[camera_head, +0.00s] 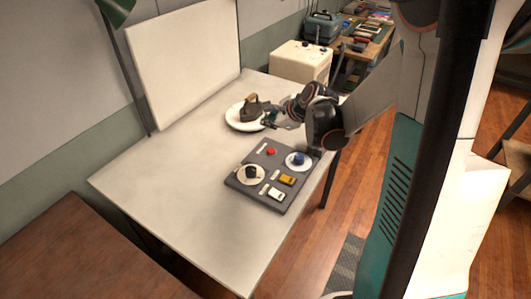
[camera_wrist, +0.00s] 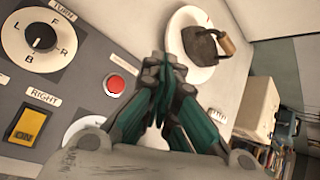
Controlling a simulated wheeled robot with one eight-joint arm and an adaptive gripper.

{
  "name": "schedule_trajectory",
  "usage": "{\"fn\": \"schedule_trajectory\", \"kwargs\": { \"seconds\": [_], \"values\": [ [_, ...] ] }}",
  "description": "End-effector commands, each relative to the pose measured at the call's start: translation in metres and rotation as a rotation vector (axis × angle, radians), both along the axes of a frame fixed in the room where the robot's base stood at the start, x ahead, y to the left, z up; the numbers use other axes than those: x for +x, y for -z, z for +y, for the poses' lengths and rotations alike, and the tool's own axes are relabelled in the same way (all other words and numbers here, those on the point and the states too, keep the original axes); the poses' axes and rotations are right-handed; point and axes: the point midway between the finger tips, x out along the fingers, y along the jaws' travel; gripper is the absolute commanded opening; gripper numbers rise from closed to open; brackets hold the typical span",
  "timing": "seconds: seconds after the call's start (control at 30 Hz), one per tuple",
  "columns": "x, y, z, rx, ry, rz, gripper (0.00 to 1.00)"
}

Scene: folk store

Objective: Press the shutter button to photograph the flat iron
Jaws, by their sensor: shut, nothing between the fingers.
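The flat iron (camera_head: 252,107) is dark with a brown handle and sits on a round white turntable plate (camera_head: 233,117) on the table. It also shows at the upper right of the wrist view (camera_wrist: 203,42). The grey control panel (camera_head: 234,178) lies nearer on the table. Its red button (camera_head: 271,151) is near its far edge; in the wrist view this button (camera_wrist: 115,84) is left of my fingers. A label beside it is too blurred to read. My gripper (camera_head: 268,119) is shut and empty, above the table between panel and plate; its teal fingers (camera_wrist: 165,75) show in the wrist view.
The panel also has a black TURN dial (camera_wrist: 42,38), a blue knob (camera_head: 299,158), a yellow switch (camera_head: 288,180) and a white switch (camera_head: 276,194). A white backdrop board (camera_head: 185,60) stands behind the table. The table's left part is clear.

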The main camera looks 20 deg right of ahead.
Motion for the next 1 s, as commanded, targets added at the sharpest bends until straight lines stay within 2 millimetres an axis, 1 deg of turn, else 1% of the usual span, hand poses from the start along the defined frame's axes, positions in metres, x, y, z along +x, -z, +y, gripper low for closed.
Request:
{"fn": "schedule_trajectory", "kwargs": {
  "seconds": [0.27,0.47,0.67,1.0],
  "values": [
    [0.000,0.000,0.000,-0.002,-0.001,0.000,0.00],
    [0.000,0.007,0.000,-0.003,-0.002,0.000,0.00],
    [0.000,0.027,0.000,-0.003,-0.002,0.000,0.00],
    [0.000,0.072,0.000,-0.003,-0.002,0.000,0.00]
  ]
}}
